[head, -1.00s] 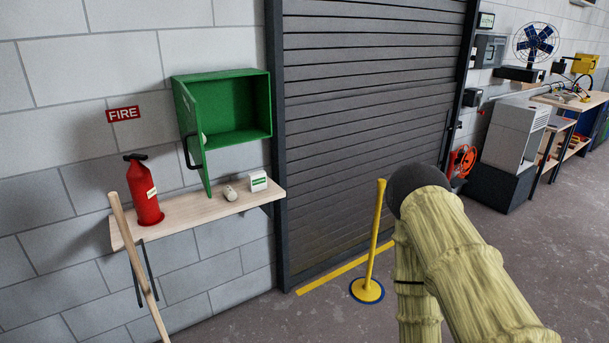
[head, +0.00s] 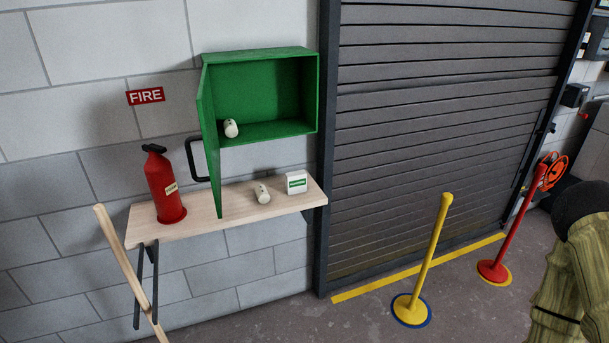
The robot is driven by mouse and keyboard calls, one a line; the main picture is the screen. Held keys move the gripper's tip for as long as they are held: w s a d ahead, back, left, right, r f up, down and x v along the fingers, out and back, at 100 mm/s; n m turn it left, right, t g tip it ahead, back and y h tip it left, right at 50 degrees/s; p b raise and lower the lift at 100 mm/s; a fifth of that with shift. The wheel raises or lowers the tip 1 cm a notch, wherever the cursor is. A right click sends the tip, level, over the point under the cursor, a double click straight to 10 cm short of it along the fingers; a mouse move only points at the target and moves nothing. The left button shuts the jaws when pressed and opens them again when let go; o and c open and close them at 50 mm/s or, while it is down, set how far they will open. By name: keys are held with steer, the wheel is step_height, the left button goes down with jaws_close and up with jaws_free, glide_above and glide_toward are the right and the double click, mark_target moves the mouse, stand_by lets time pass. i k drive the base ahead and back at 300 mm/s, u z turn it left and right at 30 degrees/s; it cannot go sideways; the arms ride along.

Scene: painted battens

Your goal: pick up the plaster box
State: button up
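The plaster box, a small white box with a green label (head: 296,182), stands upright near the right end of a pale wooden shelf (head: 235,222) on the wall. A small white roll (head: 262,193) lies just left of it, apart from it. Part of my arm, in a yellowish cover, shows at the right edge, far from the box. My gripper is not in the picture, so its state is hidden.
An open green cabinet (head: 209,150) hangs above the shelf, its door swung out left of the roll; another white roll (head: 231,128) is inside. A red extinguisher (head: 165,187) and leaning wooden pole (head: 128,262) are left. Yellow (head: 428,255) and red (head: 513,228) posts stand right.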

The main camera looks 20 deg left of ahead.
mark_target(296, 181)
steer(key=u, duration=0.6)
steer(key=i, duration=1.05)
steer(key=u, duration=0.8)
